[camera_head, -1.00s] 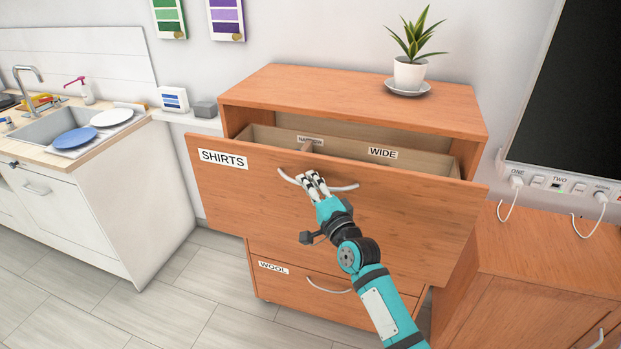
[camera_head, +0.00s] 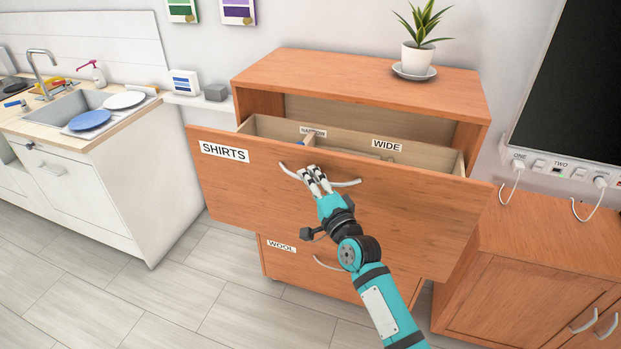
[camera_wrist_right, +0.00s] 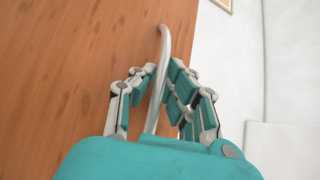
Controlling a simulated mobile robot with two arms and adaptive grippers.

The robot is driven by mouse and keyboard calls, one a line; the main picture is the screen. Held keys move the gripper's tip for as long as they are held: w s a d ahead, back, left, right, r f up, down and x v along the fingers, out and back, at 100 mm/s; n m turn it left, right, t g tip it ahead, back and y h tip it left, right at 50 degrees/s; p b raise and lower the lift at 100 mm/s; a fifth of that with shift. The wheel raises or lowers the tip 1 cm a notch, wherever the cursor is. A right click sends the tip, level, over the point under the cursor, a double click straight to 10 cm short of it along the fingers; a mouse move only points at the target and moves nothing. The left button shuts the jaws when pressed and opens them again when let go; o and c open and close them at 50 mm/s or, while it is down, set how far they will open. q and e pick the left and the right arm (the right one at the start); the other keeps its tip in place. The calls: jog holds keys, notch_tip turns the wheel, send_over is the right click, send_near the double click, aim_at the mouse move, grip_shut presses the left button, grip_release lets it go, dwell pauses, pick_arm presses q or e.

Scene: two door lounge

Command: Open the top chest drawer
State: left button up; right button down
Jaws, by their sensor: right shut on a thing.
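The wooden chest (camera_head: 365,78) has its top drawer, labelled SHIRTS (camera_head: 232,182), pulled partly out. Inside it show a divider and the labels NARROW and WIDE (camera_head: 387,145). My right gripper (camera_head: 316,176) is shut on the curved metal drawer handle (camera_head: 345,183) at the middle of the drawer front. In the right wrist view the gripper's fingers (camera_wrist_right: 158,90) sit on both sides of the handle (camera_wrist_right: 163,50). My left gripper is not in view.
A lower drawer labelled WOOL (camera_head: 281,247) is closed. A potted plant (camera_head: 416,58) stands on top of the chest. A wooden cabinet (camera_head: 530,265) stands close on the right, a white sink counter (camera_head: 105,185) on the left. Grey floor (camera_head: 225,300) lies clear in front.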

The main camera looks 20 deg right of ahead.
jog(key=c, duration=1.4)
grip_release()
jog(key=shift+f, duration=0.3)
jog(key=shift+o, duration=0.2)
jog(key=shift+r, duration=0.15)
jog(key=v, duration=1.2)
